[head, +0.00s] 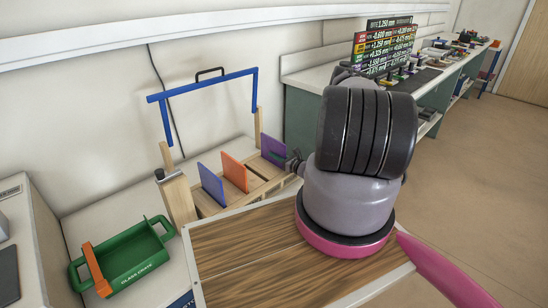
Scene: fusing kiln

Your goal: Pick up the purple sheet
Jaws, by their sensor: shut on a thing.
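The purple sheet (273,151) stands upright in the wooden rack (208,206), at its right end. A blue sheet (212,185) and an orange sheet (235,172) stand to its left in the same rack. My gripper (292,162) is at the right edge of the purple sheet, shut on it. My arm hides most of the gripper, and the fingertips are too small to see clearly. I cannot tell whether the sheet's lower edge is clear of the slot.
A blue bar frame (207,84) on wooden posts rises behind the rack. A green glass crate (122,258) with an orange handle bar stands at the lower left. A wood-topped surface (238,243) lies in front. A long bench (304,78) with several items runs along the back right.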

